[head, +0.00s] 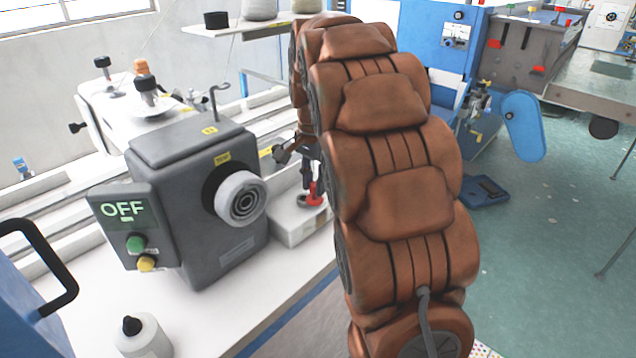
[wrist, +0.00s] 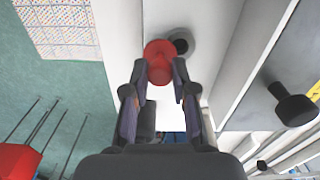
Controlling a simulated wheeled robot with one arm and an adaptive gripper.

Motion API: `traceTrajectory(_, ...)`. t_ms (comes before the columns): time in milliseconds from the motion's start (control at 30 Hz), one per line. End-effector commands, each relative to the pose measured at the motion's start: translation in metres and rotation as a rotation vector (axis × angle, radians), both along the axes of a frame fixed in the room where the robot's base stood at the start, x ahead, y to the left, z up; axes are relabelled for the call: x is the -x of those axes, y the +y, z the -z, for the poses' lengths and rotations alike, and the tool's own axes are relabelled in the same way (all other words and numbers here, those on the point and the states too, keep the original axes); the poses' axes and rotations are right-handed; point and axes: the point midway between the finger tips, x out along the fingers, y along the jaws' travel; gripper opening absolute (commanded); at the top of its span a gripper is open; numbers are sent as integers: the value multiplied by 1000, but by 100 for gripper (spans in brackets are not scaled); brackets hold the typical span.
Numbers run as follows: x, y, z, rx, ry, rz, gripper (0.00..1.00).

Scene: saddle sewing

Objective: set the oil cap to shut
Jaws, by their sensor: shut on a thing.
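The red oil cap (wrist: 159,54) is between the two fingertips of my gripper (wrist: 159,72) in the wrist view, and the fingers are closed on it. A dark round opening or fitting (wrist: 182,41) lies just beside the cap on the white surface. Whether the cap covers any opening is hidden. In the head view a red part (head: 313,196) shows low on the white machine base (head: 298,221), beside my dark gripper (head: 304,150). My copper-coloured arm hides part of this area.
A grey sewing machine head (head: 190,170) with a round handwheel (head: 241,198) stands close left of my gripper. An OFF panel (head: 132,215) and a white bottle (head: 143,335) are nearer. A black knob (wrist: 292,104) is at right in the wrist view.

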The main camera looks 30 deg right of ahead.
Motion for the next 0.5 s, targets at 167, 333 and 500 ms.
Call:
traceTrajectory(167, -3, 4, -1, 1, -1, 168, 0)
traceTrajectory(333, -6, 7, -2, 1, -1, 330, 0)
traceTrajectory(500, -10, 11, -2, 0, -1, 487, 0)
